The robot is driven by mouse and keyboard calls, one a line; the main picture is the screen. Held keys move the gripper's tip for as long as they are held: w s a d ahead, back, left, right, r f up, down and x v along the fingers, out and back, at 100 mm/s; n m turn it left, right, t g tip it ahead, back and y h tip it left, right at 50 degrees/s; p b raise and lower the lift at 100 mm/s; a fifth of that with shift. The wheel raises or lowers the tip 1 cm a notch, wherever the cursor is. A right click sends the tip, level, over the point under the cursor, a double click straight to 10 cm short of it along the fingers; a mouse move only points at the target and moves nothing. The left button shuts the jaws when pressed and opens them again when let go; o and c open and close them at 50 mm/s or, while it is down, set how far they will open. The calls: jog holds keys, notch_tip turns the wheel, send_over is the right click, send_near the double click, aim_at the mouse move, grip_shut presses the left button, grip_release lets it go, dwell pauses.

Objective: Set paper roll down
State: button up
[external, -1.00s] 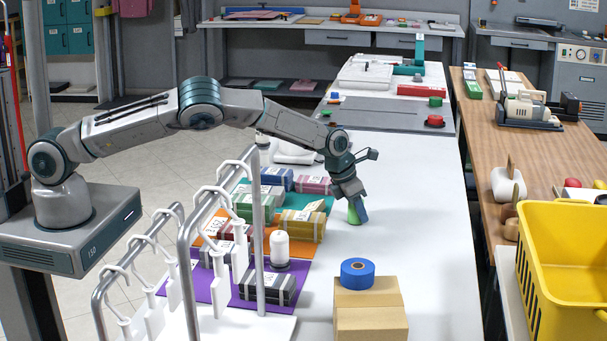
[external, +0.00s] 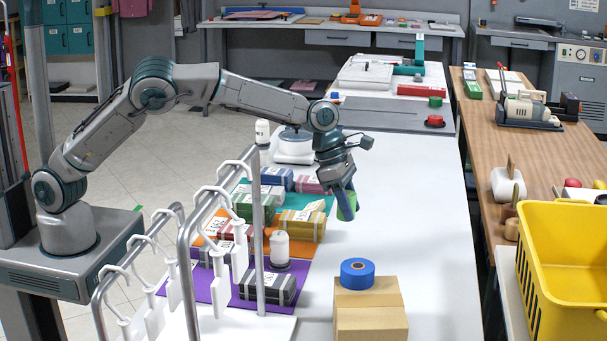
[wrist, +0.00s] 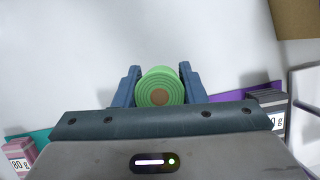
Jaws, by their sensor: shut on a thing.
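The paper roll is a green roll (external: 349,211) with a brown core. My gripper (external: 343,195) is shut on it, pointing down over the white table (external: 410,240), right of the wrapped bundles. In the wrist view the green roll (wrist: 160,86) shows end-on between the two blue fingers of my gripper (wrist: 160,80). The roll is low over the table; I cannot tell whether it touches the top.
Several wrapped bundles (external: 301,225) lie on coloured mats to the left. A metal hanger rack (external: 186,250) stands in front of them. A cardboard box (external: 370,312) with a blue roll (external: 357,273) on top is nearer. White table is clear to the right.

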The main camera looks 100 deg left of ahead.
jog(key=s+d+m+h+b, duration=0.1)
jog(key=s+d+m+b, duration=0.15)
jog(key=d, duration=0.55)
jog(key=s+d+m+h+b, duration=0.1)
jog(key=s+d+m, duration=0.1)
jog(key=d+m, duration=0.35)
jog(key=shift+n+g, duration=0.4)
jog(key=shift+n, duration=0.3)
jog(key=w+a+f, duration=0.1)
jog(key=a+f, duration=0.1)
jog(key=w+a+f, duration=0.2)
jog(key=a, duration=0.1)
jog(key=w+a+f, duration=0.1)
jog(key=a+f, duration=0.1)
jog(key=a, duration=0.1)
jog(key=shift+w+a+f, duration=0.15)
jog(key=shift+w+f, duration=0.1)
jog(key=shift+w, duration=0.1)
jog(key=shift+f, duration=1.95)
jog(key=shift+f, duration=0.1)
jog(key=o, duration=1)
